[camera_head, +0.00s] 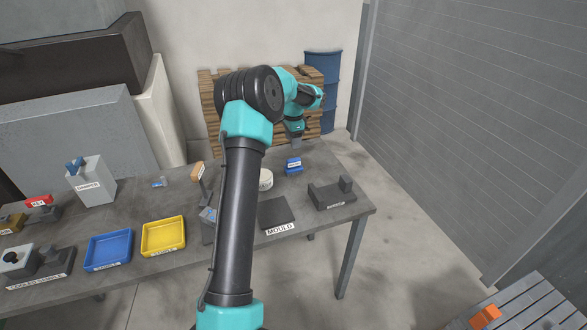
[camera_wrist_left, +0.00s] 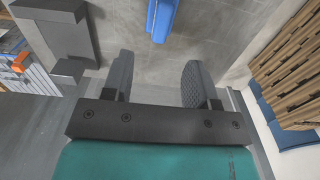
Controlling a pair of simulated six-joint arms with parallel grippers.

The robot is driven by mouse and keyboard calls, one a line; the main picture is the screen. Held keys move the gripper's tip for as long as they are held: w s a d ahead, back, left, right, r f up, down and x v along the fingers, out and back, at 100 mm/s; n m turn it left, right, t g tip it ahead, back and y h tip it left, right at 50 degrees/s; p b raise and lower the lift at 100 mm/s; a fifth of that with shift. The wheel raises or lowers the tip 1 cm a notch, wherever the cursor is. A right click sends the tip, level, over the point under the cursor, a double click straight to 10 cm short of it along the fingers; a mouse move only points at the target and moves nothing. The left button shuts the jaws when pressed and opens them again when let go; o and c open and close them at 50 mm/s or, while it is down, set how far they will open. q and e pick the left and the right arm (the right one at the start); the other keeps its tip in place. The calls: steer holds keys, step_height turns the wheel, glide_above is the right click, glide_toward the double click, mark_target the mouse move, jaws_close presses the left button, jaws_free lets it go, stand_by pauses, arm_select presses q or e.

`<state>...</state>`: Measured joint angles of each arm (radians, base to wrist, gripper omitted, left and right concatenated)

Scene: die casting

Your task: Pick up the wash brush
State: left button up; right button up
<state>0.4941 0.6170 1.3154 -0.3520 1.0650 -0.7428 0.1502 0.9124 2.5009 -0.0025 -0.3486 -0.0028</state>
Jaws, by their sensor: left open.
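A small blue block with a white label (camera_head: 293,165) lies on the back right of the table. Its label is too small to read, so I cannot confirm that it is the wash brush. A blue piece (camera_wrist_left: 161,18) also shows at the top of the left wrist view, beyond the fingertips. A light-brown piece (camera_head: 197,171) stands upright left of my arm; I cannot tell whether it is a brush. My left gripper (camera_head: 295,142) is above and just behind the blue block. Its fingers (camera_wrist_left: 158,85) are apart, with nothing between them. My right gripper is not in view.
A round white piece (camera_head: 265,180), a dark mould plate (camera_head: 274,212) and a dark fixture (camera_head: 328,198) stand near the blue block. Yellow (camera_head: 163,235) and blue (camera_head: 108,250) trays sit left. A pallet (camera_head: 212,105) and blue drum (camera_head: 325,75) stand behind the table.

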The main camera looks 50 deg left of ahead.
mark_target(293, 159)
arm_select(q)
step_height(293, 159, down, 6)
steer(key=shift+r, duration=0.1)
stand_by(0.4)
steer(key=shift+w+a+f, duration=0.1)
steer(key=shift+f, duration=2.5)
jaws_close()
